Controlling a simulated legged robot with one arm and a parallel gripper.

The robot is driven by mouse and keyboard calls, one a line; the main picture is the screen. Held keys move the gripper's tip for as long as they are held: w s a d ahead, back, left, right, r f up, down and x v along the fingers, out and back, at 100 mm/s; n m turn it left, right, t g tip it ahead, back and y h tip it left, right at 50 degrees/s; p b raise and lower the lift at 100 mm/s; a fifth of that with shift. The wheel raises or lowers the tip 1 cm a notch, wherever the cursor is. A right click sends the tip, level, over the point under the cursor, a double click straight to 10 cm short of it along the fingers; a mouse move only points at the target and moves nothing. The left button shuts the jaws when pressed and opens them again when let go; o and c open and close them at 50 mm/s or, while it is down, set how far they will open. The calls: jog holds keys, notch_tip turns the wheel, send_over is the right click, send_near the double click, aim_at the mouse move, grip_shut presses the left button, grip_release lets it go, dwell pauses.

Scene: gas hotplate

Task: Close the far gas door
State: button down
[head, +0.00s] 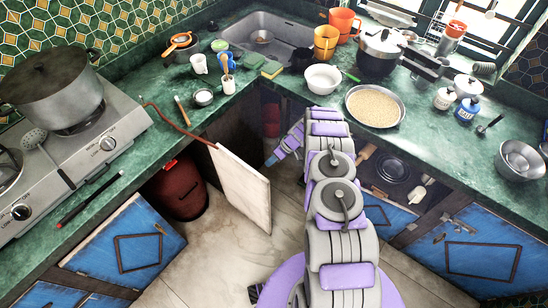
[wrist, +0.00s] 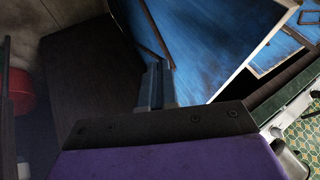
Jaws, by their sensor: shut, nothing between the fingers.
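The far gas door (head: 240,188) stands open in the head view, a pale panel jutting out from the left counter. A red gas cylinder (head: 180,188) shows in the open cabinet to its left. My gripper (head: 271,160) is just to the right of the door, beyond its upper part, shut and empty. I cannot tell whether it touches the door. In the wrist view the shut fingers (wrist: 153,75) point at a dark panel and a blue framed panel (wrist: 205,40). I cannot tell for certain which door that panel is.
The near blue door (head: 130,245) is at lower left. The green counter (head: 225,115) above holds a stove (head: 75,150), cups and pans. A brown hose (head: 180,125) runs over its edge near the door's top. Bare floor (head: 225,245) lies below the door.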

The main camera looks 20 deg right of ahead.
jog(key=s+a+f+b, duration=0.1)
jog(key=s+a+f, duration=0.1)
jog(key=a, duration=0.3)
jog(key=shift+a+f, duration=0.2)
jog(key=shift+a, duration=0.05)
jog(key=shift+s, duration=0.1)
